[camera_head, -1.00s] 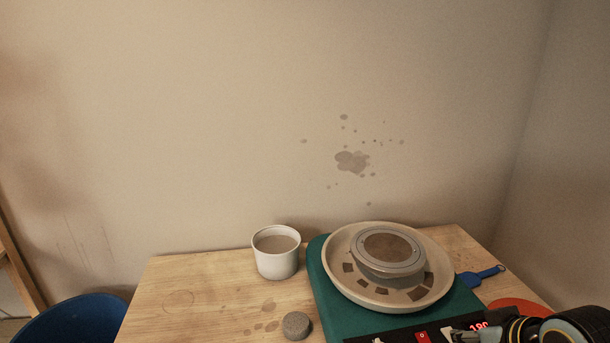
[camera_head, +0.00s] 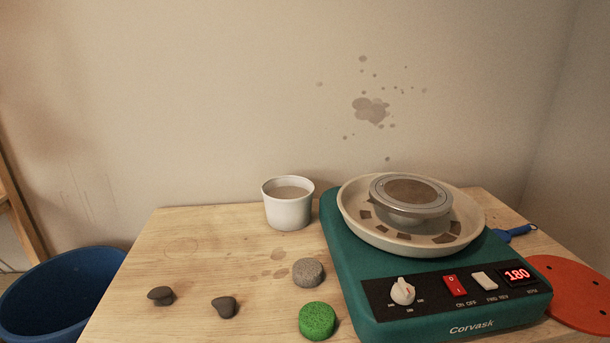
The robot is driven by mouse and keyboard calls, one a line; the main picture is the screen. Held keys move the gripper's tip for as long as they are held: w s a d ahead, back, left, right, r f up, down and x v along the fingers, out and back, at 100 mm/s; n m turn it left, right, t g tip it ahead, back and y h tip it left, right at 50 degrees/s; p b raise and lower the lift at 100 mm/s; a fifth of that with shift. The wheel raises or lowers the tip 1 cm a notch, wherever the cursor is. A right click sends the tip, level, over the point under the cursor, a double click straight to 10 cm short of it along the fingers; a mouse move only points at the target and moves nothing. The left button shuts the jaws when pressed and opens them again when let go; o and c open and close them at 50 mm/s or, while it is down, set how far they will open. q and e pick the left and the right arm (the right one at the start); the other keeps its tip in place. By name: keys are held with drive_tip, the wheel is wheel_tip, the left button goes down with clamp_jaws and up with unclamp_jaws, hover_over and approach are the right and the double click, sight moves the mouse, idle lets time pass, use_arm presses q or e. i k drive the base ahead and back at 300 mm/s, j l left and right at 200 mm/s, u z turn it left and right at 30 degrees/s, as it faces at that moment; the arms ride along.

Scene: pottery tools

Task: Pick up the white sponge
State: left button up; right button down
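I see no clearly white sponge in view. A round grey, speckled, sponge-like piece (camera_head: 308,272) lies on the wooden table, left of the pottery wheel. A round bright green sponge (camera_head: 317,320) lies in front of it, nearer the table's front. Neither of my grippers shows in the head view, and nothing touches either round piece.
A teal pottery wheel (camera_head: 446,312) with a cream splash pan (camera_head: 352,217) fills the table's right. A white cup (camera_head: 288,212) of murky liquid stands behind. Two dark pieces (camera_head: 161,296) (camera_head: 225,307) lie at left. A blue tub (camera_head: 60,290) and orange disc (camera_head: 570,290) flank them.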

sight(307, 272)
drive_tip(key=l+u, duration=0.5)
drive_tip(key=u, duration=0.15)
drive_tip(key=l+u, duration=0.35)
